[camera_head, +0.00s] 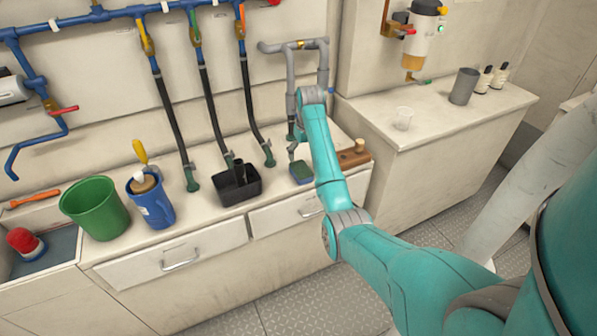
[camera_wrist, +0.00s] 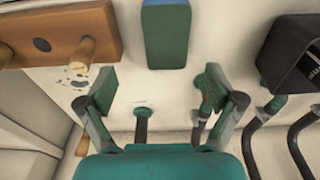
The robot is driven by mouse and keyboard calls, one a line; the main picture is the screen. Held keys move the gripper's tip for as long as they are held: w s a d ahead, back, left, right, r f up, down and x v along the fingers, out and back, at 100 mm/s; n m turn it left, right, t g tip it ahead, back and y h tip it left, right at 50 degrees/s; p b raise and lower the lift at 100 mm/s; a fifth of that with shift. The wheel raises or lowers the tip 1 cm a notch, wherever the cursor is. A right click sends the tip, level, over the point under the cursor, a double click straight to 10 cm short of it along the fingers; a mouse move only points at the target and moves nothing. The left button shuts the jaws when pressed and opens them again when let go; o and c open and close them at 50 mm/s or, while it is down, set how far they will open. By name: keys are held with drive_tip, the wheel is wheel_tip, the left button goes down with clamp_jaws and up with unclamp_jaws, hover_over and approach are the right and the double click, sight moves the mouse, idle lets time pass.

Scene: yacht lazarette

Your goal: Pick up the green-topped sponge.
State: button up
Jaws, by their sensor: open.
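The green-topped sponge (camera_head: 301,171) is a small block with a green top and bluish sides. It sits on the white counter, between a black bin and a wooden block. In the wrist view the sponge (camera_wrist: 166,34) is at the top centre, cut off by the frame edge, beyond my fingertips. My gripper (camera_wrist: 168,90) is open, with its two fingers spread and nothing between them. I see no contact with the sponge.
The black bin (camera_head: 238,187) stands left of the sponge and the wooden pegged block (camera_head: 353,158) right of it. Dark hoses (camera_head: 256,130) hang behind. A blue jug (camera_head: 150,207) and green bucket (camera_head: 95,208) stand farther left.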

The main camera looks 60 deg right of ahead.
sight(301, 169)
drive_tip(key=f, duration=0.2)
drive_tip(key=shift+w+f, duration=0.2)
drive_tip(key=shift+f, duration=0.2)
drive_tip(key=shift+w+a+f, duration=0.15)
drive_tip(key=shift+f, duration=1.2)
drive_tip(key=shift+w+a+f, duration=0.15)
drive_tip(key=shift+f, duration=1.15)
drive_tip(key=c, duration=0.8)
